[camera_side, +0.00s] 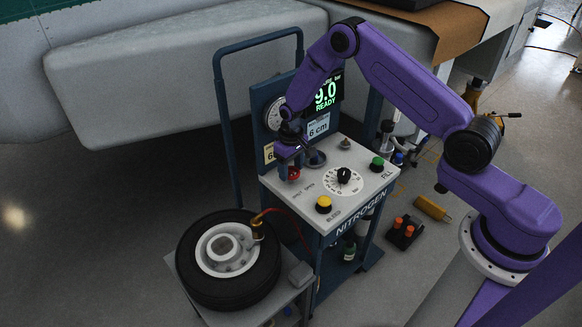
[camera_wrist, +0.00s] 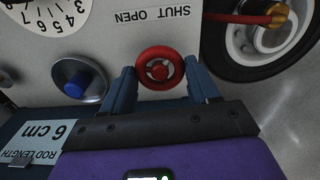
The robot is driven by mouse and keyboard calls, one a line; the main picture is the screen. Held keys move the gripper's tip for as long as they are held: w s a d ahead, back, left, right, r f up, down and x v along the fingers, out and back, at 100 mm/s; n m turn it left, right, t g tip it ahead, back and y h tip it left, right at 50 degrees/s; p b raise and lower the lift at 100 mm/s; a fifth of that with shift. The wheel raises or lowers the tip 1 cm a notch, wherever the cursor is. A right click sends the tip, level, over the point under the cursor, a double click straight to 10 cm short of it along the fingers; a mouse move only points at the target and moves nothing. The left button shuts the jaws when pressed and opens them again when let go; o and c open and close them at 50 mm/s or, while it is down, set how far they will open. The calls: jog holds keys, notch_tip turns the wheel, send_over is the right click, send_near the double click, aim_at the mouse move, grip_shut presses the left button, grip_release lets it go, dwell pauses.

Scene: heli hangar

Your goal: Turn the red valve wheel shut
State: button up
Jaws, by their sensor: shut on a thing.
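The red valve wheel (camera_wrist: 160,68) is round with spokes. It sits on the cart's light top panel, beside the printed words "SHUT OPEN". In the wrist view my gripper (camera_wrist: 160,80) has its two blue fingers on either side of the wheel, shut on it. In the side view the wheel (camera_side: 294,173) shows as a small red spot at the panel's left corner, partly hidden by my gripper (camera_side: 291,160), which points down over it. How far the wheel is turned cannot be told.
The nitrogen cart's panel (camera_side: 316,195) carries a black dial knob (camera_side: 344,175), a yellow button (camera_side: 324,204), a green button (camera_side: 377,164) and a blue knob (camera_wrist: 77,84) in a metal cup. The display (camera_side: 326,94) reads 9.0 READY. A tyre (camera_side: 190,262) lies at left, joined by a red hose.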

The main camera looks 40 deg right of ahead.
aim_at(291, 171)
jog(key=shift+m, duration=0.6)
jog(key=o, duration=1.1)
jog(key=shift+c, duration=0.2)
jog(key=shift+r, duration=0.65)
notch_tip(291, 171, up, 16)
jog(key=shift+r, duration=0.1)
